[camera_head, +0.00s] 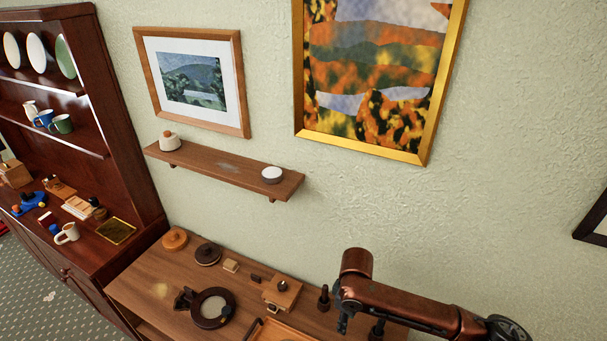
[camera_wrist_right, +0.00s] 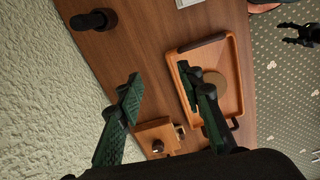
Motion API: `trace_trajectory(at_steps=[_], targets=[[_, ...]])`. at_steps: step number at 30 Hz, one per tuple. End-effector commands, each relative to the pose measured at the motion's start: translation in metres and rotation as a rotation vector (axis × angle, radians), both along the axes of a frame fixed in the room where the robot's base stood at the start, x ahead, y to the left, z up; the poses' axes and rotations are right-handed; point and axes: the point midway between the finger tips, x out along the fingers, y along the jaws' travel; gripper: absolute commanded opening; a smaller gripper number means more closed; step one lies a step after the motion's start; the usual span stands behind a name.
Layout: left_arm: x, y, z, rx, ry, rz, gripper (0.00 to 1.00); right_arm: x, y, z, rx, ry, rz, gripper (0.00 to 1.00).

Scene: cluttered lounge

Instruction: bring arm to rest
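My right arm is copper-brown and comes in from the right in the head view, over the wooden sideboard (camera_head: 150,272). Its gripper (camera_head: 342,322) points down, largely hidden by the arm. In the right wrist view the two green-padded fingers of the right gripper (camera_wrist_right: 158,80) stand wide apart with nothing held between them. Beyond them lie a wooden tray (camera_wrist_right: 238,70) with a round disc in it and a small wooden block with a dark knob (camera_wrist_right: 155,132). A dark forked shape (camera_wrist_right: 300,33) at the right edge may be my left gripper; its state is unclear.
Near the right gripper stand dark upright pegs (camera_head: 323,298). A round dark-rimmed item (camera_head: 212,308), lidded pots and small blocks crowd the sideboard. Above are a wall shelf (camera_head: 220,168) and a gold-framed picture (camera_head: 430,130). A dark hutch (camera_head: 130,150) stands left.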

Motion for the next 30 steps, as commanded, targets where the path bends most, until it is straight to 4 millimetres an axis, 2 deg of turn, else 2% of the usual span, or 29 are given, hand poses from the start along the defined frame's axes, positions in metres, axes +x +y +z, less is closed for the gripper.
trace_trajectory(at_steps=[18,30], targets=[[-0.003,0.0,-0.032,0.0,0.005,0.0,0.53,-0.03,0.033,-0.002,0.001,-0.001,-0.477,0.34],[-0.004,0.0,-0.039,0.0,0.006,0.0,0.53,-0.039,0.04,0.0,0.002,0.0,-0.619,0.34]])
